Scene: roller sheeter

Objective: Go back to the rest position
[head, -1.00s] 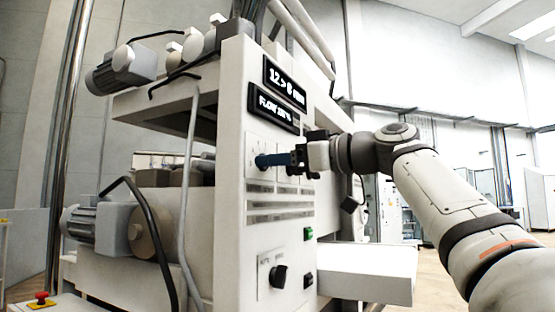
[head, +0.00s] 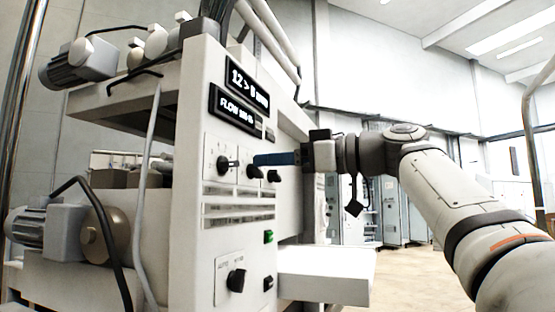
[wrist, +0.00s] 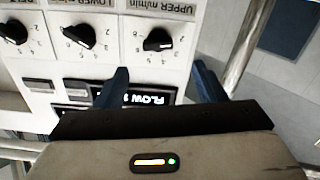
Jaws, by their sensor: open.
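My gripper (head: 277,159) is level with the upper part of the white machine's front panel, its blue fingers pointing left toward the dial plate. In the wrist view my gripper (wrist: 160,80) shows two blue fingers spread apart with nothing between them. Three black dials sit near it: the upper dial (wrist: 158,40), the lower dial (wrist: 79,36) and another dial (wrist: 13,32) at the left edge. The fingers stand apart from these dials in the wrist view. In the head view a finger overlaps part of the dial row.
The sheeter's panel (head: 205,262) carries two displays (head: 247,84), a green button (head: 268,237) and a large selector knob (head: 236,281). A white shelf (head: 330,275) juts out below my arm. Open floor (head: 410,285) lies to the right, with cabinets behind.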

